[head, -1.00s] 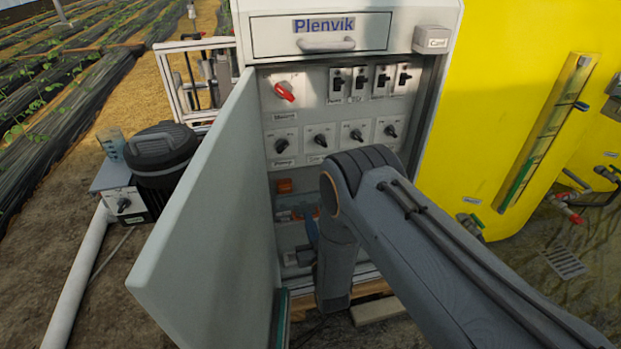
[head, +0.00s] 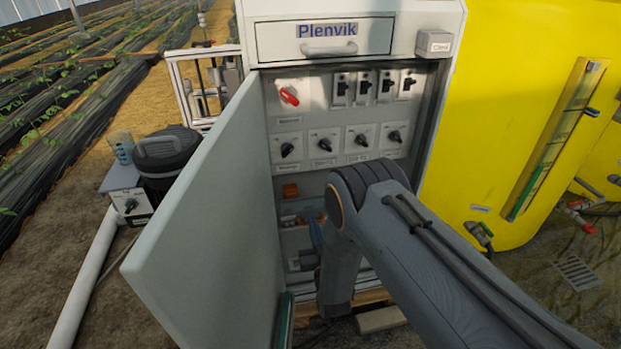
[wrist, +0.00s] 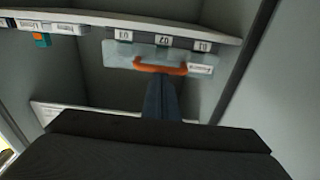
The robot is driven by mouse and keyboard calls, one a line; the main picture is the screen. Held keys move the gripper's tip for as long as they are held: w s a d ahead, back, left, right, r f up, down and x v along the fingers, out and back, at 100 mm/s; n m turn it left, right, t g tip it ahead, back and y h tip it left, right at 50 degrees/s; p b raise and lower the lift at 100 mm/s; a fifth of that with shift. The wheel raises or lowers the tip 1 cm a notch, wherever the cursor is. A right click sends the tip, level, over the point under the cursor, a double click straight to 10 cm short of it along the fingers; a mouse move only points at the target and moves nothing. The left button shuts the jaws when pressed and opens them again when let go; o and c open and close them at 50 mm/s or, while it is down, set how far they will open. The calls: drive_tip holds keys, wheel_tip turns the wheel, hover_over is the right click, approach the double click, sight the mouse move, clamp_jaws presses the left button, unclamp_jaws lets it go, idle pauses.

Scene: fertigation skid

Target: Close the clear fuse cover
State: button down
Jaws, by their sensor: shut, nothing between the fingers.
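The clear fuse cover (wrist: 118,55) is a pale see-through panel with an orange handle (wrist: 160,68), just beneath a row of small labelled blocks (wrist: 163,41) in the wrist view. My gripper (wrist: 161,84) is shut and empty, its blue fingertips at the handle's lower edge. Touching or just short of it, I cannot tell. In the head view my gripper (head: 316,236) reaches into the lower part of the open cabinet (head: 352,22). My arm hides much of the fuse area there, and the cover is too small to judge how far it stands open.
The cabinet door (head: 205,215) stands open on the left of my gripper. Switches and knobs (head: 358,140) line the panel above. In the wrist view a shelf edge (wrist: 120,20) runs above the cover and a cabinet wall (wrist: 265,80) is on the right. A yellow tank (head: 500,120) stands right.

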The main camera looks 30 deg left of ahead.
drive_tip(key=shift+s+d+f+b, duration=0.85)
drive_tip(key=shift+s+d+f, duration=1.4)
drive_tip(key=shift+f, duration=1.65)
drive_tip(key=w+d+r+m+g+h+p, duration=0.1)
drive_tip(key=w+d+r+h, duration=0.2)
drive_tip(key=w+r, duration=0.3)
drive_tip(key=w+d+r+m+h+p, duration=0.1)
drive_tip(key=w+d+r+h, duration=0.2)
drive_tip(key=w, duration=0.4)
drive_tip(key=w+d+r+m+g+h+p, duration=0.2)
drive_tip(key=w+d+r+g+h, duration=0.15)
drive_tip(key=d+r, duration=1)
drive_tip(key=s+d+r+m+g+h+p, duration=0.1)
drive_tip(key=s+d+r+g, duration=0.1)
drive_tip(key=s+d+r, duration=0.5)
drive_tip(key=s+d+r+m+g+h+p, duration=0.15)
drive_tip(key=s+d, duration=0.25)
drive_tip(key=d, duration=0.7)
drive_tip(key=s+d+r+m+g, duration=0.1)
drive_tip(key=s+d+r, duration=0.3)
drive_tip(key=s, duration=0.6)
drive_tip(key=s+d+r+m+g+h+p, duration=0.1)
drive_tip(key=s+d+r+g, duration=0.3)
drive_tip(key=s+d, duration=0.4)
drive_tip(key=s+r, duration=0.1)
drive_tip(key=s, duration=0.1)
drive_tip(key=shift+s+r+g+p, duration=0.3)
drive_tip(key=shift+s, duration=0.1)
